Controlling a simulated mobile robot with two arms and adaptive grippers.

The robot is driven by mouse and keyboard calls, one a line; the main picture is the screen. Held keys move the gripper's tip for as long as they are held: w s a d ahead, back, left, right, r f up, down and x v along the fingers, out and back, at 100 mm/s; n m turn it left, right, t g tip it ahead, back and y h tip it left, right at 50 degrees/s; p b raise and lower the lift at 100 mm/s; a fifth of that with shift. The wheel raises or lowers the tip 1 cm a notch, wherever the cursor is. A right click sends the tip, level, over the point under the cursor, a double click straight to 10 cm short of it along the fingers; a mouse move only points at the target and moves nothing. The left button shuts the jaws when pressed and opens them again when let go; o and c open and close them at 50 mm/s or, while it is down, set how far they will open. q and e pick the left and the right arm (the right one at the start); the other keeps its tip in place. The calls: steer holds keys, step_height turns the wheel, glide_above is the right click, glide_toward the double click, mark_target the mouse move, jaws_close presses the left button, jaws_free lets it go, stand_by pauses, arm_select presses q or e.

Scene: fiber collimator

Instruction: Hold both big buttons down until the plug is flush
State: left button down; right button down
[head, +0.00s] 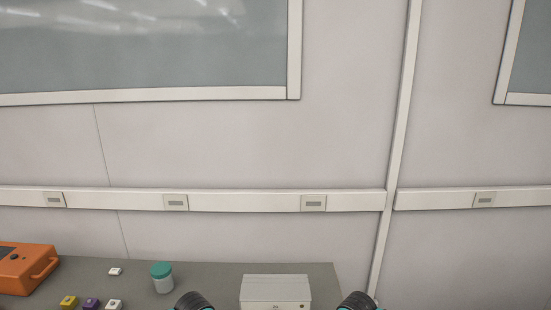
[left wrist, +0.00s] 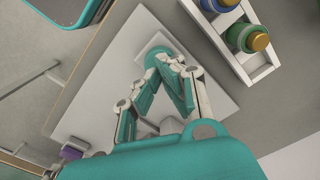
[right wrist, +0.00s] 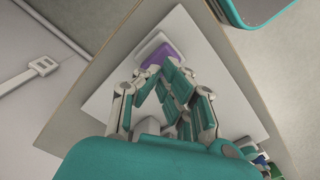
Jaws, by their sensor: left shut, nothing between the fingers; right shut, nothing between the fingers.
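A white box (head: 275,292) stands on the bench at the bottom of the head view; its lower part is cut off. In the left wrist view my left gripper (left wrist: 174,64) is shut and empty, its tips at a green button (left wrist: 152,52) on a pale square mount. A purple button (left wrist: 73,149) shows at the far side of the same white panel (left wrist: 105,85). In the right wrist view my right gripper (right wrist: 153,72) is shut and empty, its tips at the purple button (right wrist: 161,53). I cannot tell whether either button is pressed. I cannot make out the plug.
A white tray (left wrist: 215,42) with bottles (left wrist: 247,38) stands beside the panel. At left on the bench are an orange case (head: 28,268), a jar with a teal lid (head: 162,278) and several small button-like blocks (head: 91,303). The bench ends just right of the white box.

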steer(key=shift+f, duration=0.3)
stand_by(0.4)
steer(key=shift+f, duration=0.35)
steer(key=shift+f, duration=0.1)
steer(key=shift+f, duration=0.75)
stand_by(0.4)
arm_select(q)
steer(key=shift+f, duration=0.25)
steer(key=shift+f, duration=0.4)
steer(key=shift+f, duration=0.45)
